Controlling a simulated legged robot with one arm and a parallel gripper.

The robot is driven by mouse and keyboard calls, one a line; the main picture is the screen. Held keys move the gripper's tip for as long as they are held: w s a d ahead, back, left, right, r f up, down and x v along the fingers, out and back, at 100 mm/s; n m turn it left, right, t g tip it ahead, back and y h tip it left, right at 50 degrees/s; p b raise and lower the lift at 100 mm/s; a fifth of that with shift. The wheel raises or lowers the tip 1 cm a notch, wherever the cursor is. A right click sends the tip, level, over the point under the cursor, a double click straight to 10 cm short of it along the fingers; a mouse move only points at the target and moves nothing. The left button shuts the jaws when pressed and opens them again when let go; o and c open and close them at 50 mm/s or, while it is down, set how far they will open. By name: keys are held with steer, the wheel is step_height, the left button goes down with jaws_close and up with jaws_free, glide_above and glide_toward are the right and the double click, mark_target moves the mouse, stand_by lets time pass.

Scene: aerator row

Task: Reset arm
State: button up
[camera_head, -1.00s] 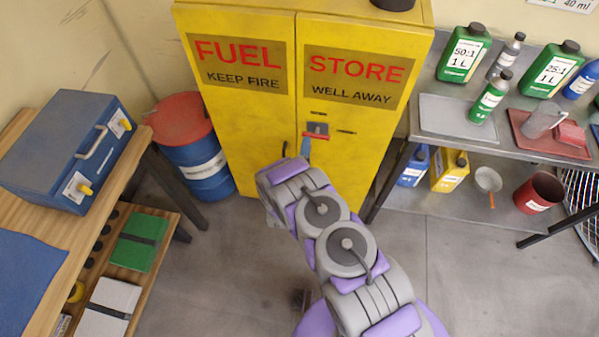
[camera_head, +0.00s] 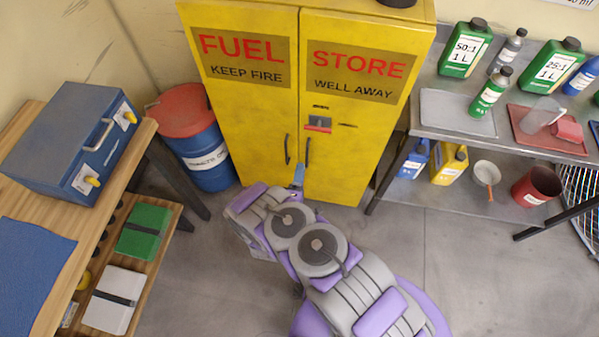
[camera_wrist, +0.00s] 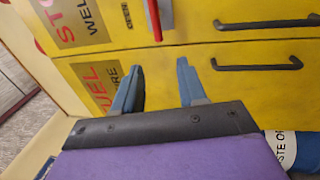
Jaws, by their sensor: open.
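My gripper (camera_wrist: 158,88) is open and empty in the wrist view, its two blue-grey fingers spread apart in front of the yellow cabinet. In the head view only a blue fingertip (camera_head: 298,174) shows past my arm, low in front of the cabinet doors. The yellow fuel store cabinet (camera_head: 240,120) stands upright with both doors closed. Its red-handled latch (camera_head: 318,127) is on the right door and also shows in the wrist view (camera_wrist: 154,20). Two dark door handles (camera_wrist: 262,66) run along the door seam. My arm is folded low over the floor.
A workbench (camera_head: 70,215) with a blue case (camera_head: 75,150) is at left. A blue drum (camera_head: 207,158) with a red lid stands beside the cabinet. A metal shelf (camera_head: 455,112) with bottles (camera_head: 465,48) is at right. Grey floor (camera_head: 440,240) is clear between them.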

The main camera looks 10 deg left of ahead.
mark_target(306, 127)
stand_by(0.3)
